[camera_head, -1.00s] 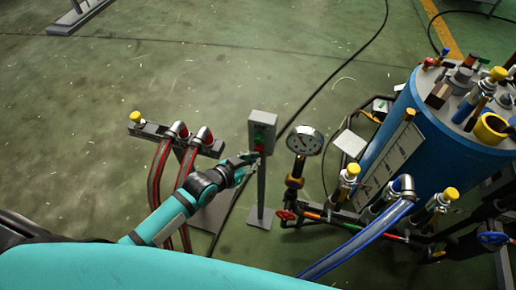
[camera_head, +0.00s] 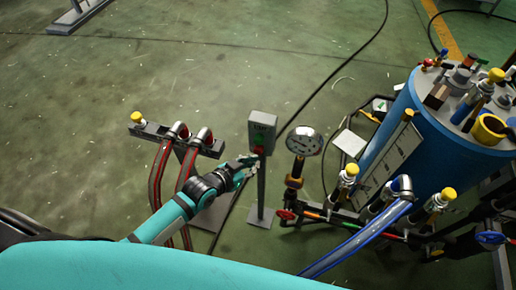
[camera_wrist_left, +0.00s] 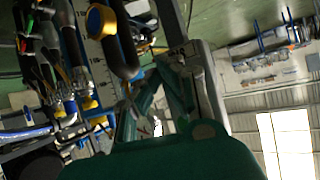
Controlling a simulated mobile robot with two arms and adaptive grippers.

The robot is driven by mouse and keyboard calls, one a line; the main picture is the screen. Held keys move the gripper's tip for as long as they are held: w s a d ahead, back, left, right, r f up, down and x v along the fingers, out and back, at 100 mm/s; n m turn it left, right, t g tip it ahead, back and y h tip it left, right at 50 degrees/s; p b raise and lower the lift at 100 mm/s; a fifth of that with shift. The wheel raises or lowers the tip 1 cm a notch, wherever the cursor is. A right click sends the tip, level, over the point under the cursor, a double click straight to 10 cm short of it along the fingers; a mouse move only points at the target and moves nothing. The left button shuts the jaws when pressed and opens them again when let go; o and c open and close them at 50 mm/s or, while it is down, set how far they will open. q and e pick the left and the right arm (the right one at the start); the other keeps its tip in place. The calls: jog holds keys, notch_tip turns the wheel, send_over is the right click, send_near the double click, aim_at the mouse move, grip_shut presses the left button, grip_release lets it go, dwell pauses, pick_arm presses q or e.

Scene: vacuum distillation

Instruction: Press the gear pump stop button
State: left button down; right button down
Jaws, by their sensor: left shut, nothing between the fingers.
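The grey button box (camera_head: 262,128) stands upright on a thin post in the middle of the head view. A green button (camera_head: 260,138) sits above a red button (camera_head: 258,150) on its front. My left gripper (camera_head: 251,161) is shut and empty, just below and beside the red button. A small gap seems to show between the fingertips and the button, but contact is hard to judge. In the left wrist view the fingers (camera_wrist_left: 163,70) converge close to a grey upright part; the buttons do not show there. My right gripper is not in view.
Red hoses (camera_head: 158,172) on a grey bracket (camera_head: 150,130) stand left of the post. A pressure gauge (camera_head: 304,141) stands close on the right, with pipes and a blue tank (camera_head: 430,130) beyond. Open green floor lies behind the box.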

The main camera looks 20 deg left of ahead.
pick_arm(q)
jog(key=s+p, duration=0.3)
jog(key=s, duration=0.3)
jog(key=shift+a, duration=0.1)
dwell(0.8)
jog(key=s+a+f+n+g+y, duration=0.1)
jog(key=s+a+f, duration=0.25)
jog(key=f, duration=0.35)
jog(key=s+a+f+g+y, duration=0.2)
jog(key=s+f, duration=0.2)
jog(key=f, duration=0.3)
jog(key=s+a+f+n+g+y, duration=0.1)
jog(key=s+a+f, duration=0.15)
jog(key=f, duration=0.45)
jog(key=s+f+g, duration=0.3)
jog(key=s+f, duration=0.3)
jog(key=s, duration=0.6)
jog(key=s+a+f+n+g+y, duration=0.1)
jog(key=s+f+g, duration=0.2)
jog(key=s, duration=0.9)
notch_tip(320, 180, down, 3)
jog(key=shift+s+a+f, duration=0.1)
jog(key=shift+s+a, duration=0.05)
jog(key=shift+a, duration=0.15)
